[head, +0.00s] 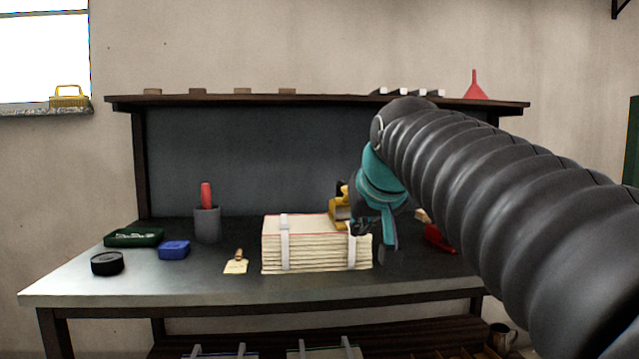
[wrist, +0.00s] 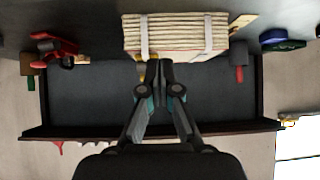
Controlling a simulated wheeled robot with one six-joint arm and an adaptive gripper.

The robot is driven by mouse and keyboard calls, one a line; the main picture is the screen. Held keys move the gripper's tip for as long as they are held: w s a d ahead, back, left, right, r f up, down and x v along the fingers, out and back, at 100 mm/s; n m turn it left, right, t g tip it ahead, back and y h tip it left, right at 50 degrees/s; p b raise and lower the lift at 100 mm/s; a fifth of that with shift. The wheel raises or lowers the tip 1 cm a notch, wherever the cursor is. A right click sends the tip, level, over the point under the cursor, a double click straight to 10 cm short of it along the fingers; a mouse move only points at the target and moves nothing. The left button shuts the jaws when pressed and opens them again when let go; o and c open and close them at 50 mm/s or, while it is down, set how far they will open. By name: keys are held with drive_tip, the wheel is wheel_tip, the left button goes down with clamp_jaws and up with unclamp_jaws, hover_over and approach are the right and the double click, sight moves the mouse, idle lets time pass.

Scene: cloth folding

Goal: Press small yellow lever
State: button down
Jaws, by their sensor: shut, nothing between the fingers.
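A yellow device (head: 339,213) with a dark part on top stands at the back right of a strapped stack of cream sheets (head: 310,252) on the workbench. My teal and black gripper (head: 374,238) is just right of it in the head view and partly covers the stack's right end. In the wrist view, a bit of yellow (wrist: 141,70) shows beside my fingertips (wrist: 158,66), near the stack (wrist: 175,35). The fingers are shut with nothing between them. I cannot make out the small lever itself, nor whether my fingers touch the yellow device.
The workbench (head: 180,287) has a grey cup (head: 207,225) with a red handle, a blue box (head: 173,249), a green tray (head: 120,238), a black round tin (head: 107,263) and a tag (head: 236,266) on the left. A red tool (head: 438,240) lies right. A shelf (head: 320,101) runs above.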

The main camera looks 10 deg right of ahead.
drive_tip(key=s+a+f+g, duration=0.1)
drive_tip(key=s+f, duration=0.5)
drive_tip(key=f, duration=0.4)
drive_tip(key=s+a+f+g, duration=0.1)
drive_tip(key=s+a+f, duration=0.1)
drive_tip(key=s+f, duration=0.5)
drive_tip(key=s+a+f+n+g, duration=0.1)
drive_tip(key=s+f+g, duration=0.1)
drive_tip(key=s+f, duration=0.5)
wheel_tip(320, 180, down, 6)
drive_tip(key=shift+a+r+y, duration=0.15)
drive_tip(key=shift+a+y, duration=0.15)
drive_tip(key=shift+a, duration=0.05)
